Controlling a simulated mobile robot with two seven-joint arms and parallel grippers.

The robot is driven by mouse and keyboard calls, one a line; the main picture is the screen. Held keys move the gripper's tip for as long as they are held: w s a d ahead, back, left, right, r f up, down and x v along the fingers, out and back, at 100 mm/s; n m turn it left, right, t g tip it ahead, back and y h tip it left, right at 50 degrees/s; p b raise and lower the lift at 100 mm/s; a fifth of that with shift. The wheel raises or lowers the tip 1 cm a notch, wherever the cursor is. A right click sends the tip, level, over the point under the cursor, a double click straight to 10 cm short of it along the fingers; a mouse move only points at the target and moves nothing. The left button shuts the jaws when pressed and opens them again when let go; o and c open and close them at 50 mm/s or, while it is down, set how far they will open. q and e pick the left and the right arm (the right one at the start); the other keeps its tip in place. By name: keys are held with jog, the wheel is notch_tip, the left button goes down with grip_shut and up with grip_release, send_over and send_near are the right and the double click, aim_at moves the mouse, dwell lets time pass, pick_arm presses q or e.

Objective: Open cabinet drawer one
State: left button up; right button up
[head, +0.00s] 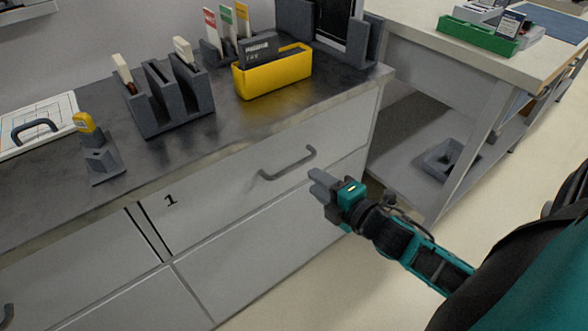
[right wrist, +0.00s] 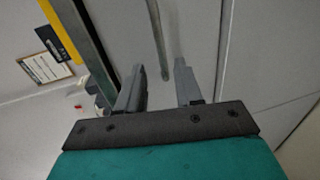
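Drawer one (head: 220,205) is the pale grey front marked with a black "1", just under the dark countertop, and it looks shut. Its grey bar handle (head: 288,164) is on the right half of the front. My right gripper (head: 318,182) is just right of and below the handle in the head view, apart from it. In the right wrist view the two fingers (right wrist: 158,85) are spread with a gap between them, and the handle (right wrist: 158,40) shows ahead of that gap. My left gripper is not in view.
The dark countertop (head: 60,190) holds a yellow bin (head: 272,78), grey slotted holders (head: 168,100) and a small stand with a yellow top (head: 100,155). A white-topped bench (head: 420,45) with a lower shelf stands at the right. Pale floor is clear between them.

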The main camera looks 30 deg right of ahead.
aim_at(296, 168)
jog(key=b+x, duration=0.1)
jog(key=x, duration=0.8)
jog(key=shift+w+f, duration=0.1)
jog(key=shift+c, duration=0.2)
grip_shut()
